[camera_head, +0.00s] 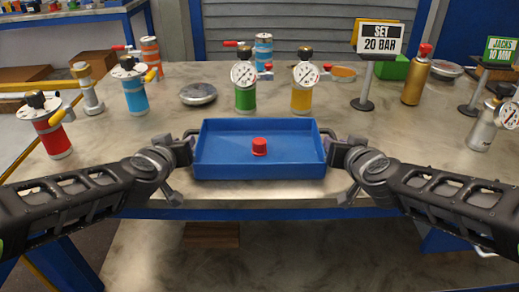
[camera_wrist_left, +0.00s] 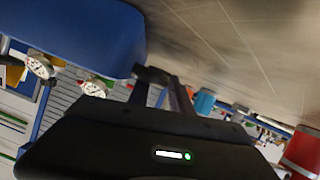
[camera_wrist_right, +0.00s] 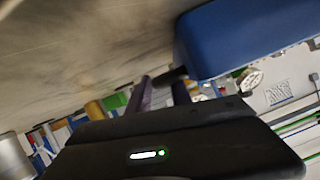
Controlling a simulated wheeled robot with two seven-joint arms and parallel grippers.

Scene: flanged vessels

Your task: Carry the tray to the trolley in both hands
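The blue tray (camera_head: 225,168) rests level at the table's front edge, or just above it; I cannot tell which. A small red piece (camera_head: 259,147) lies inside it. It has dark handles at its left and right ends. My left gripper (camera_head: 184,150) is at the left handle and my right gripper (camera_head: 337,152) is at the right handle. In the wrist views, the fingers reach the tray's ends (camera_wrist_left: 85,35) (camera_wrist_right: 235,40), with a dark handle part at their tips. Whether they are clamped on the handles is unclear. No trolley is recognisable.
Red (camera_head: 52,132) and blue (camera_head: 135,96) vessels stand left. A "SET 20 BAR" sign (camera_head: 380,40) and a bronze bottle (camera_head: 415,80) stand right. Floor shows in front.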

